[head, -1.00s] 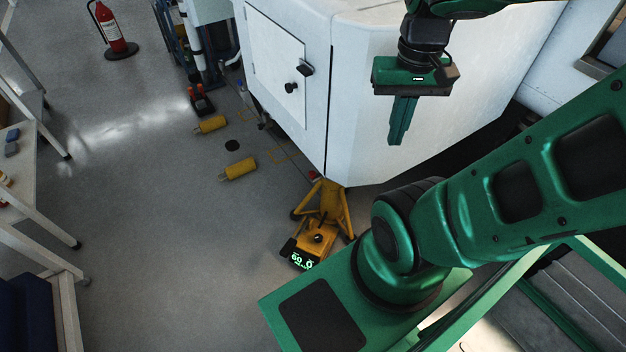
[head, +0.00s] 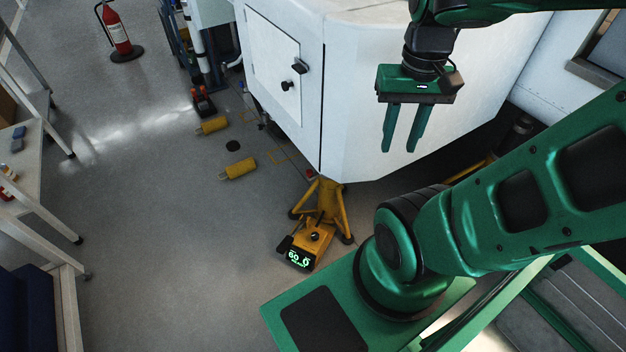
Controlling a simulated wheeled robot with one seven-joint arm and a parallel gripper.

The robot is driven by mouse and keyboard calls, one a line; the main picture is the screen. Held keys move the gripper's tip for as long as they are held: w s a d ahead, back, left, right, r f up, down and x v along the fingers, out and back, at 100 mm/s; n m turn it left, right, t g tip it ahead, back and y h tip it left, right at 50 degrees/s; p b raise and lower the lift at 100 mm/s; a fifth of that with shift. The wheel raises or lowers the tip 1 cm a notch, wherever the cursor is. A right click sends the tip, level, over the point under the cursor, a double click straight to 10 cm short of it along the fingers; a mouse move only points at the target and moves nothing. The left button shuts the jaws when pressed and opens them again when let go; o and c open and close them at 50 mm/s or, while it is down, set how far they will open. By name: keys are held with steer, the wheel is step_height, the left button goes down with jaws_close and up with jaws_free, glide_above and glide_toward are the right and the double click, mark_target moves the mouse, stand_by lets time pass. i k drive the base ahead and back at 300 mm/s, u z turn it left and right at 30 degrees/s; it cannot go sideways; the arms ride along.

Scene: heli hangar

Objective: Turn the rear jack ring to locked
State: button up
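A yellow jack (head: 328,202) on splayed legs stands on the floor under the corner of the white body. A yellow unit with a black knob and a lit green display (head: 298,258) sits at its foot. The display seems to read 60 beside a small symbol. I cannot make out a ring on the jack or how it is turned. My gripper (head: 402,150) hangs in front of the white panel, above and to the right of the jack. Its two green fingers point down, stand apart and hold nothing.
The white body (head: 420,90) fills the upper middle, with a latched door (head: 272,70). Yellow cylinders (head: 239,168) lie on the floor left of the jack. A fire extinguisher (head: 116,32) stands at upper left, tables along the left edge. The floor left of the jack is mostly clear.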

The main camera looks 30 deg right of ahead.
mark_target(311, 175)
steer(key=k, duration=1.5)
steer(key=u, duration=1.3)
steer(key=i, duration=1.75)
steer(key=z, duration=1.45)
